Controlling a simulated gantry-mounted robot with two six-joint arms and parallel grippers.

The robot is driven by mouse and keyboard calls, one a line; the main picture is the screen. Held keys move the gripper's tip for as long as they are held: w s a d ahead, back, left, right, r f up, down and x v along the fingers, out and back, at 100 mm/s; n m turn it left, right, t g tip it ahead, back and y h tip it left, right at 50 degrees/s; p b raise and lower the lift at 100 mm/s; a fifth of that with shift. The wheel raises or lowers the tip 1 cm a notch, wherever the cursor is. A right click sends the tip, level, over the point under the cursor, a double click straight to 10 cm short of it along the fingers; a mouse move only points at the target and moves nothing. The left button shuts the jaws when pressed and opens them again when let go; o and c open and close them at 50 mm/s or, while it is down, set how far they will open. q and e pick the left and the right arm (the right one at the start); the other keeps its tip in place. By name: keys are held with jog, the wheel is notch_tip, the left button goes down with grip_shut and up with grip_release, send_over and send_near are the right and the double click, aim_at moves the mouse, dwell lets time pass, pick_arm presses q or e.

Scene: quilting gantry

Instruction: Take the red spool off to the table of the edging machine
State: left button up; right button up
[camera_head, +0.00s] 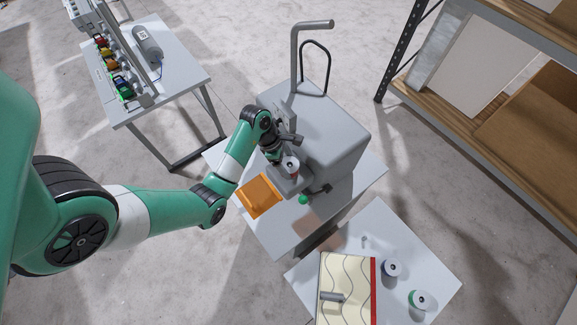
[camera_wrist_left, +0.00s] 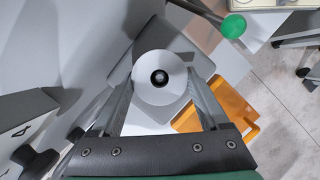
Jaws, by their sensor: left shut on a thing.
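A spool (camera_head: 291,164) with a white round end sits between the fingers of my left gripper (camera_head: 284,160), beside the big grey machine (camera_head: 325,130). In the left wrist view the spool (camera_wrist_left: 159,78) shows its white end face with a dark centre hole, and the left fingers (camera_wrist_left: 160,95) are shut on it from both sides. Its thread colour is mostly hidden. A grey plate of the machine lies close under it; I cannot tell whether they touch. The grey machine stands on a light grey table (camera_head: 285,238). My right gripper is not in view.
An orange tray (camera_head: 258,197) and a green ball knob (camera_head: 303,199) are close to the left gripper. A lower-right table (camera_head: 400,240) holds a quilt piece (camera_head: 345,285), a dark spool (camera_head: 392,268) and a green spool (camera_head: 420,299). A rack of coloured spools (camera_head: 112,68) stands upper left.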

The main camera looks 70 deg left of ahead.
aim_at(293, 165)
pick_arm(q)
jog(key=shift+r+p, duration=0.9)
jog(key=shift+r, duration=1.65)
